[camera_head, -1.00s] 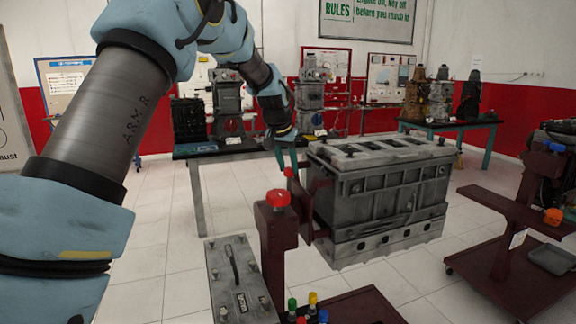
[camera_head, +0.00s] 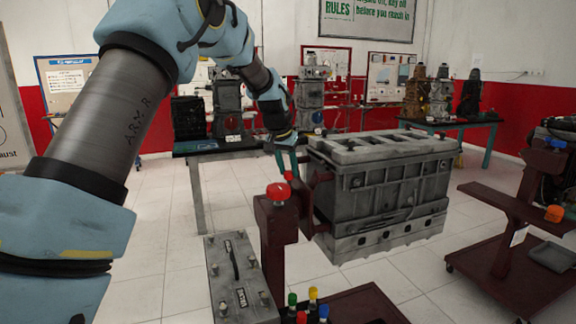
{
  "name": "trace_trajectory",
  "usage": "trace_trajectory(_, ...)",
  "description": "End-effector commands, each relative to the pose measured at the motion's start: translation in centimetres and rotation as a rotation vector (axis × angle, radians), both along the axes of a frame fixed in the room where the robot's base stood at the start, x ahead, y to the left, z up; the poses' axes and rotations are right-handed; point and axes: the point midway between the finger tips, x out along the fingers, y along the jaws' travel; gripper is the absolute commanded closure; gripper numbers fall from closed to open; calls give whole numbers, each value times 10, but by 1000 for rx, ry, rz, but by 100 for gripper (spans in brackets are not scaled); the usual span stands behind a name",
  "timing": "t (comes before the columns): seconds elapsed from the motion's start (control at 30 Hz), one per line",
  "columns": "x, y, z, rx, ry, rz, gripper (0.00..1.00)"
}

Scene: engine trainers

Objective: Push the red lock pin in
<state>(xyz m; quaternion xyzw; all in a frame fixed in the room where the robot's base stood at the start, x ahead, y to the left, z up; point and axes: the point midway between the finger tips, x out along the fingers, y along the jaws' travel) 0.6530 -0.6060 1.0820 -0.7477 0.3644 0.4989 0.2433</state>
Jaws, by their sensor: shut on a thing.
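A small red lock pin (camera_head: 288,176) shows beside the engine block's mounting plate, at the left end of the grey engine block (camera_head: 385,190). My gripper (camera_head: 287,162) points down with its dark teal fingers at the pin's upper end. The fingers are shut on the pin, and partly cover it. The block is held on a dark red stand (camera_head: 277,235), whose post carries a larger red knob (camera_head: 279,192) on top, nearer to me than the pin. How deep the pin sits cannot be seen.
A grey cover (camera_head: 240,275) lies left of the post, with several coloured caps (camera_head: 308,308) in front. Another dark red stand (camera_head: 515,230) is at right. Tables with engines (camera_head: 228,105) stand behind.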

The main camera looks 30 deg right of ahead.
Motion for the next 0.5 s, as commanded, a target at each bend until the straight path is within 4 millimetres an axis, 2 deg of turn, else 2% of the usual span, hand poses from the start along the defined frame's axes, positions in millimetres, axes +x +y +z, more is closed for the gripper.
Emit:
trace_trajectory(0.03, 0, 0, -13, 1, 1, 1, 100)
trace_trajectory(0.07, 0, 0, -15, 1, 1, 1, 100)
trace_trajectory(0.37, 0, 1, -16, 3, 2, 0, 100)
trace_trajectory(0.4, 0, 1, -16, 3, 2, 0, 57)
trace_trajectory(0.5, 0, 1, -16, 3, 2, 0, 46)
